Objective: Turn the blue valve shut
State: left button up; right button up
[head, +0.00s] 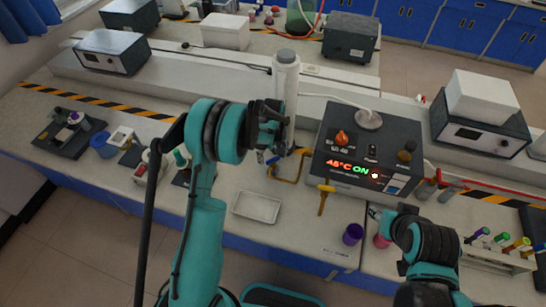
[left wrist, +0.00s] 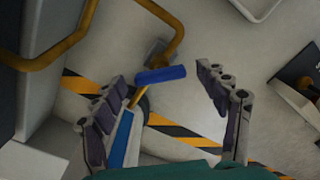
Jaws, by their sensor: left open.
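The blue valve handle (left wrist: 160,74) is a short bar near a bend of the yellow pipe (left wrist: 60,45) in the left wrist view. In the head view a small blue part (head: 272,160) shows beside the yellow pipe (head: 290,178), just below my left gripper (head: 270,140). My left gripper, also in the left wrist view (left wrist: 160,76), is open. The handle appears between its fingertips; contact cannot be told. A longer blue strip (left wrist: 121,140) with a yellow stem lies beside the left finger. My right gripper (head: 378,214) is small and partly hidden by its arm near a pink vessel (head: 382,240).
A heater box (head: 366,150) reading 45°C ON stands right of the pipe. A grey-white column (head: 285,80) rises behind my left gripper. A white tray (head: 257,206), yellow tap (head: 325,190) and purple cup (head: 353,234) are in front. Bench shows between them.

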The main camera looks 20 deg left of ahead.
pick_arm(q)
jog(key=c, duration=1.2)
jog(key=shift+o, duration=0.2)
jog(key=shift+m, duration=0.3)
jog(key=m+b, duration=0.2)
jog(key=m, duration=0.1)
jog(key=shift+f, duration=0.1)
jog(key=m+b, duration=0.2)
jog(key=m, duration=0.3)
jog(key=shift+m, duration=0.4)
jog(key=o, duration=1.2)
jog(key=shift+c, duration=0.2)
